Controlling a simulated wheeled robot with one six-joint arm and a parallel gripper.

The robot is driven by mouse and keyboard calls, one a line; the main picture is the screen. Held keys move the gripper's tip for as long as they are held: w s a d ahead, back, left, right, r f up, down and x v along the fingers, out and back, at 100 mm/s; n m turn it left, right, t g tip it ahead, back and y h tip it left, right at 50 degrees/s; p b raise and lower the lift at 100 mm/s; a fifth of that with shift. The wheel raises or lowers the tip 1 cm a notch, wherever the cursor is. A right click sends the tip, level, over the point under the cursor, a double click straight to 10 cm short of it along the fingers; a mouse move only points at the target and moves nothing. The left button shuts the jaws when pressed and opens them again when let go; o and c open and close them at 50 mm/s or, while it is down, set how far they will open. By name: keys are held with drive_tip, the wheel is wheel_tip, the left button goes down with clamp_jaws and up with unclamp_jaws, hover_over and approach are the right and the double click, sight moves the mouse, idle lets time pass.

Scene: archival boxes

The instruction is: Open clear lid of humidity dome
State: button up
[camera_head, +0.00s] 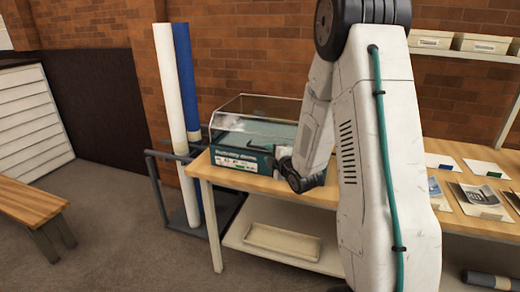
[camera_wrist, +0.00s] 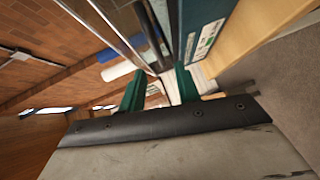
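The humidity dome has a teal base (camera_head: 236,160) with a printed label, and stands at the left end of the wooden table. Its clear lid (camera_head: 255,108) has a sloping front and appears to be down on the base. My gripper (camera_head: 284,165) is at the dome's front right, partly hidden by my arm. In the wrist view, the two green fingers of my gripper (camera_wrist: 161,88) are apart, with nothing clearly held between them. The teal base (camera_wrist: 204,25) and dark lid edge (camera_wrist: 158,30) lie just beyond them. Contact with the lid cannot be told.
White and blue rolls (camera_head: 172,90) stand in a dark rack left of the table (camera_head: 205,172). Cards and photos (camera_head: 475,195) lie on the table's right part. A tray (camera_head: 282,242) sits on the lower shelf. A wooden bench (camera_head: 28,203) stands at far left.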

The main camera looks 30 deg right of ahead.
sight(260, 148)
drive_tip(key=x, duration=0.7)
drive_tip(key=shift+w, duration=0.35)
drive_tip(key=shift+c, duration=0.2)
clamp_jaws()
